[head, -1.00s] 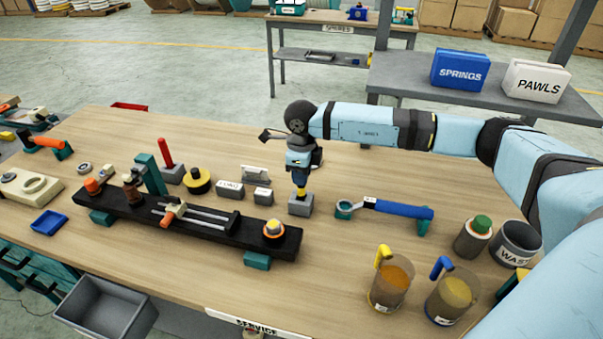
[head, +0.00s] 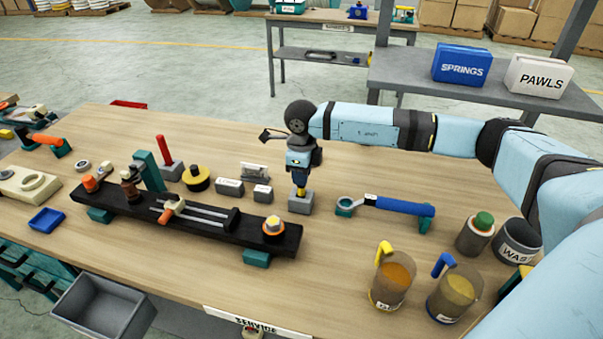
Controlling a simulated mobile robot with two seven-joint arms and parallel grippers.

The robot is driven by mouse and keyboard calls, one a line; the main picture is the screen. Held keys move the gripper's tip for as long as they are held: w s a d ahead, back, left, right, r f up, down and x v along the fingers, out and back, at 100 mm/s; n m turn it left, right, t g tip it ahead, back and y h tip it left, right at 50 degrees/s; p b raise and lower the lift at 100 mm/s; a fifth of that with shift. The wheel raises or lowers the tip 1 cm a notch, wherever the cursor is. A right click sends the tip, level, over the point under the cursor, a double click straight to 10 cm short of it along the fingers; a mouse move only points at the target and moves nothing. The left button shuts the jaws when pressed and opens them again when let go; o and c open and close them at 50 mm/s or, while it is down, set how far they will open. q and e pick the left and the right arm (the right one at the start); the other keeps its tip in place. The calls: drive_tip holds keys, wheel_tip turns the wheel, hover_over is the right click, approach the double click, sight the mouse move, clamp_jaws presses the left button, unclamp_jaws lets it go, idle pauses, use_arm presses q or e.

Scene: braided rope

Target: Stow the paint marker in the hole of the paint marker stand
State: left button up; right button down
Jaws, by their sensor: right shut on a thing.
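My right gripper (head: 300,184) points straight down and is shut on the paint marker (head: 300,192), of which only a short yellow part shows. The paint marker stand (head: 301,204) is a small grey block on the bench, directly under the gripper. The marker is upright and its lower end meets the top of the stand. The hole is hidden, and I cannot tell how deep the marker sits in it. My left gripper is not in view.
A black fixture rail (head: 190,222) lies in front and to the left. Small grey blocks (head: 229,187) stand left of the stand. A blue-handled wrench (head: 400,206) rests to the right. The bench behind is clear.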

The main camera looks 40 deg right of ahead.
drive_tip(key=shift+f+b, duration=0.9)
drive_tip(key=shift+b, duration=0.1)
idle(0.8)
drive_tip(key=c, duration=0.9)
unclamp_jaws()
drive_tip(key=shift+r, duration=0.1)
